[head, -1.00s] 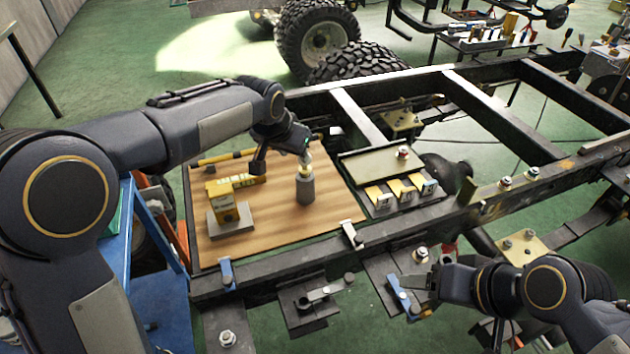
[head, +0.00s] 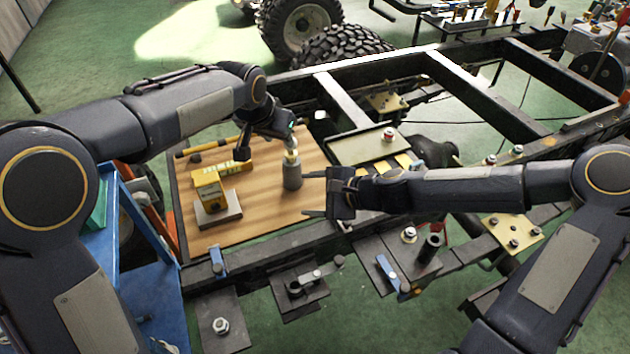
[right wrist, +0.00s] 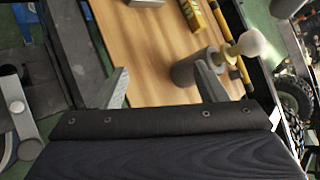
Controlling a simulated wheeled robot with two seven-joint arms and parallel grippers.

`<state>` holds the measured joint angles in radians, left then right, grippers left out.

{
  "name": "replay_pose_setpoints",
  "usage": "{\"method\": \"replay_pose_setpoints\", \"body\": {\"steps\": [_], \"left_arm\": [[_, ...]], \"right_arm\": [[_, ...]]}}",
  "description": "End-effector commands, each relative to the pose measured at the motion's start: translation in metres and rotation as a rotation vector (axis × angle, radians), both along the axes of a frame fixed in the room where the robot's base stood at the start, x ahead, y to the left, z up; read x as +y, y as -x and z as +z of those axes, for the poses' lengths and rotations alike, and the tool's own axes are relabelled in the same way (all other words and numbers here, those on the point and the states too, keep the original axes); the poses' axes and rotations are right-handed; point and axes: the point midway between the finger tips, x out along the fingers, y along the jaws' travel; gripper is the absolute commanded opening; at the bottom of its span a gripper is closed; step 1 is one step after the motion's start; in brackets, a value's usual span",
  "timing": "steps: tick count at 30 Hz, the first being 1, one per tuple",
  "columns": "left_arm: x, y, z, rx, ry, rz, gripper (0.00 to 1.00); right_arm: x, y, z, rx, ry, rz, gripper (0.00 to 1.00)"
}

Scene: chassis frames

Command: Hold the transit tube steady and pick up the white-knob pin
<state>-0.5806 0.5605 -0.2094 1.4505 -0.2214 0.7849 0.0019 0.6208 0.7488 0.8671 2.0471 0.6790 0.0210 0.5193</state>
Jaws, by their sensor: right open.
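A grey upright tube (head: 292,176), apparently the transit tube, stands on the wooden board with the pale knob of the white-knob pin (head: 291,155) at its top. In the right wrist view the tube (right wrist: 190,70) appears tilted, with the round white knob (right wrist: 252,43) beyond its end.
A shallow tray (head: 357,146) lies behind my right gripper.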

Motion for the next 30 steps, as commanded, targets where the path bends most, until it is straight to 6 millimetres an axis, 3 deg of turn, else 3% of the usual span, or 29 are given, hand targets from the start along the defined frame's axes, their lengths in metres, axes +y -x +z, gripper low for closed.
{"method": "replay_pose_setpoints", "body": {"steps": [6, 12, 19, 30], "left_arm": [[0.0, 0.0, 0.0, 0.0, 0.0, 0.0, 0.36], [0.0, 0.0, 0.0, 0.0, 0.0, 0.0, 0.36], [0.0, 0.0, 0.0, 0.0, 0.0, 0.0, 0.36], [0.0, 0.0, 0.0, 0.0, 0.0, 0.0, 0.36]], "right_arm": [[0.002, -0.042, -0.021, 0.249, -0.306, -0.275, 0.65], [-0.007, -0.065, -0.034, 0.417, -0.482, -0.445, 0.65], [-0.008, -0.076, -0.043, 0.483, -0.544, -0.507, 0.65], [0.03, -0.109, -0.063, 0.483, -0.542, -0.505, 0.65]]}}
